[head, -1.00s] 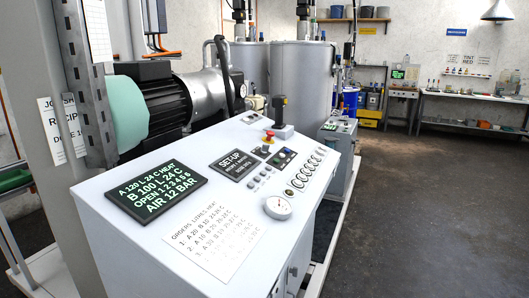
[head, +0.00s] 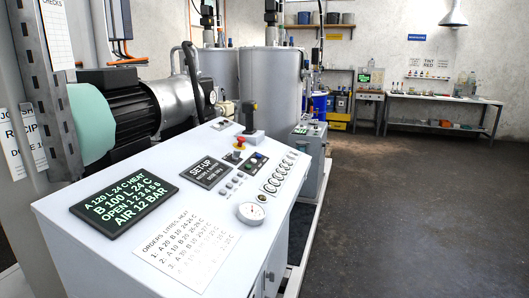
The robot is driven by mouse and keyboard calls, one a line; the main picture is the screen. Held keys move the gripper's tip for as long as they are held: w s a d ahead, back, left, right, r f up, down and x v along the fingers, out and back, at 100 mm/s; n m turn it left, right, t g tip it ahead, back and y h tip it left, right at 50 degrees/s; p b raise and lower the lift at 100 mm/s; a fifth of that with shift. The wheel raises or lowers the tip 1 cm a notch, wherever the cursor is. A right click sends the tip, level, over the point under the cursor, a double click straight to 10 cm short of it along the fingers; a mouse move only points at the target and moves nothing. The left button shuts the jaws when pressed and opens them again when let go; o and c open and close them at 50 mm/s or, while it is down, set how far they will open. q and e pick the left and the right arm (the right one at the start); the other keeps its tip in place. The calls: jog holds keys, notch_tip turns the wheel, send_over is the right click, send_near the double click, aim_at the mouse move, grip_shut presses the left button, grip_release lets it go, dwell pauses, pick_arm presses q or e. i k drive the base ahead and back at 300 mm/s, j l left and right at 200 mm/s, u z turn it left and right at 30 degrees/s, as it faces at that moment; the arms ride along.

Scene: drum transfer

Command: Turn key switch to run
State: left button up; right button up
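The white control console (head: 150,248) fills the lower left of the head view. Its sloping top has a red mushroom button (head: 239,142) on a yellow base. A small dark knob (head: 233,156) lies just in front of it and may be the key switch; its position is too small to read. A dark plate (head: 212,172) beside it reads "SET-UP". A dark display (head: 123,205) shows green text, including "AIR 12 BAR". Neither of my grippers is in view.
A black joystick (head: 250,119) stands at the console's back edge. A round gauge (head: 251,213) and rows of buttons lie on the right of the top. A motor (head: 118,107) and steel tank (head: 270,85) stand behind. Open floor (head: 400,220) lies to the right.

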aim_at(236, 153)
jog(key=i+l+z, duration=0.15)
jog(key=l+z, duration=0.2)
jog(key=i+l+z, duration=0.3)
jog(key=l, duration=0.15)
jog(key=i+l+z, duration=0.15)
jog(key=l+z, duration=0.2)
jog(key=i+l+u, duration=0.15)
jog(key=i, duration=0.35)
jog(key=i+l+u, duration=0.1)
jog(key=i+l, duration=0.2)
jog(key=i, duration=0.15)
jog(key=i+u, duration=0.25)
jog(key=u, duration=0.25)
jog(key=i+l+u, duration=0.1)
jog(key=u, duration=0.4)
jog(key=i+l+u, duration=0.25)
jog(key=u, duration=0.25)
jog(key=i+l+u, duration=0.25)
jog(key=u, duration=0.2)
